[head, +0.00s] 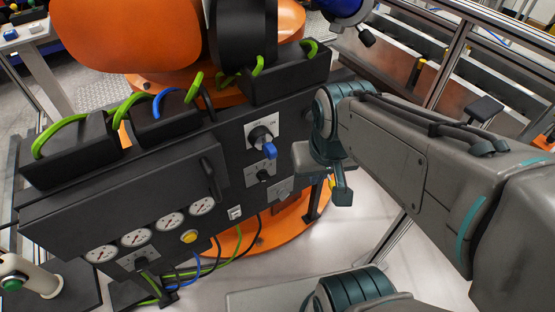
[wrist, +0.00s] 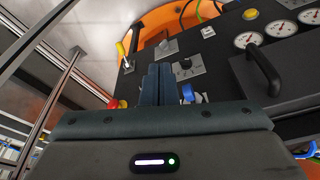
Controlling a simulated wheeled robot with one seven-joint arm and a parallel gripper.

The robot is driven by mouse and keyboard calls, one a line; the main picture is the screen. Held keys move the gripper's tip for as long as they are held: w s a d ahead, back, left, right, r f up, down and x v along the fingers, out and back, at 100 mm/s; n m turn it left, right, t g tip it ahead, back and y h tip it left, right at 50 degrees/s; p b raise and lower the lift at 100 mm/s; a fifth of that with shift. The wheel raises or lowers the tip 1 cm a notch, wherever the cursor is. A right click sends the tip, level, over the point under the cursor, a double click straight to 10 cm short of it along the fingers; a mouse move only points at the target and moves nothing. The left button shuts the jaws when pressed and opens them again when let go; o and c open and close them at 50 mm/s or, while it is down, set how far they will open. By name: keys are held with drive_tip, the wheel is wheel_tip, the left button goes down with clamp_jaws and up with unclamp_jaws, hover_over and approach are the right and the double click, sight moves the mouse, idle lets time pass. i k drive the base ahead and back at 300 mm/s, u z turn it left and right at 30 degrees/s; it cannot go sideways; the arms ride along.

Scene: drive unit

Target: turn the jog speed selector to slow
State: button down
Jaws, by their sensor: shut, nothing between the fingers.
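The panel's black selector knob (head: 263,174) sits on a small light plate, below a larger plate with a blue-handled switch (head: 269,150). I take the black knob to be the jog speed selector, but its lettering is too small to read. In the wrist view, the selector (wrist: 186,65) shows just right of my gripper's tips, and the blue handle (wrist: 188,92) is partly hidden by my gripper. My gripper (wrist: 158,67) is shut and empty, with its fingers toward the panel. In the head view, it is right of the selector; contact is not visible.
Another plate (head: 279,190) sits below the selector. Gauges (head: 172,221), a yellow button (head: 189,237) and a black bar handle (head: 210,180) are to the left. Cables hang below the panel. A metal frame (head: 450,55) stands to the right.

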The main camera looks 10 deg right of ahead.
sight(282, 193)
drive_tip(key=u, duration=0.55)
drive_tip(key=k, duration=1.3)
drive_tip(key=u, duration=0.9)
drive_tip(key=i, duration=1.35)
drive_tip(key=z, duration=0.9)
